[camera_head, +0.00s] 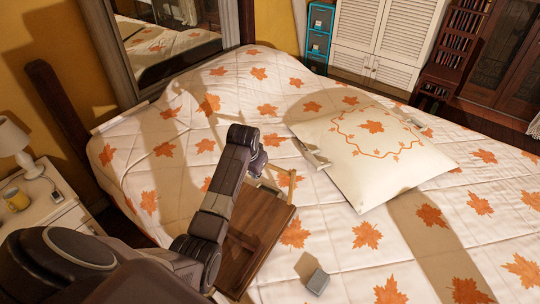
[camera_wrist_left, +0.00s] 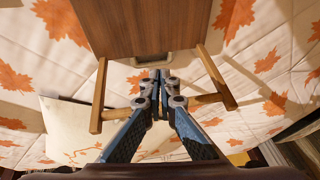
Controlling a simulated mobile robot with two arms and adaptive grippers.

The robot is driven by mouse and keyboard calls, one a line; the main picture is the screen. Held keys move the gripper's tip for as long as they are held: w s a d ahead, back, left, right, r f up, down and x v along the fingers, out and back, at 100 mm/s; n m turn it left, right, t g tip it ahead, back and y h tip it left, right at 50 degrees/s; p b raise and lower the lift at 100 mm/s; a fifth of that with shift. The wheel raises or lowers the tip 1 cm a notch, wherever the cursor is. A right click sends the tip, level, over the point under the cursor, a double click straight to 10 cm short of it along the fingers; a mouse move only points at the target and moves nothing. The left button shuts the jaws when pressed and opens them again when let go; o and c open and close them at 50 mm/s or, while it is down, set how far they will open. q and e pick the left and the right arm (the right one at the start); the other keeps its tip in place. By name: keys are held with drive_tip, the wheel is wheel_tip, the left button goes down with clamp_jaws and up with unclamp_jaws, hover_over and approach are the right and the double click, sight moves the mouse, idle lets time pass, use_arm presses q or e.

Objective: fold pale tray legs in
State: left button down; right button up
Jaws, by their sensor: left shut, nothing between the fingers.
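The brown wooden tray (camera_head: 262,225) lies on the bed below my left arm, partly hidden by it. In the left wrist view its board (camera_wrist_left: 150,28) fills the top middle, with a handle cut-out near the edge. A pale leg frame shows beyond that edge, with a left leg (camera_wrist_left: 98,95), a right leg (camera_wrist_left: 216,78) and a crossbar (camera_wrist_left: 203,99) whose middle is hidden behind my fingers. My left gripper (camera_wrist_left: 153,76) is shut and empty, between the two legs and in front of the crossbar. I cannot tell whether it touches the crossbar. My right gripper is not in view.
A large cream pillow (camera_head: 378,155) lies right of the tray on the leaf-patterned bedspread (camera_head: 330,225). A small grey block (camera_head: 318,281) sits near the front. A nightstand (camera_head: 45,210) with a lamp (camera_head: 15,142) stands left. Bedspread right of the tray is mostly clear.

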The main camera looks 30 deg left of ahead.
use_arm(q)
drive_tip(key=w+a+r+h, duration=0.1)
drive_tip(key=w+a+r, duration=0.1)
drive_tip(key=w+r, duration=0.65)
wheel_tip(320, 180, down, 8)
drive_tip(key=p, duration=0.4)
drive_tip(key=shift+w+d+t, duration=0.15)
drive_tip(key=shift+d+t, duration=0.1)
drive_tip(key=shift+t, duration=0.15)
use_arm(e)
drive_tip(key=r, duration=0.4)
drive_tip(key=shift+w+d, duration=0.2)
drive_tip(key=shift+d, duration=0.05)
use_arm(q)
drive_tip(key=shift+f, duration=0.1)
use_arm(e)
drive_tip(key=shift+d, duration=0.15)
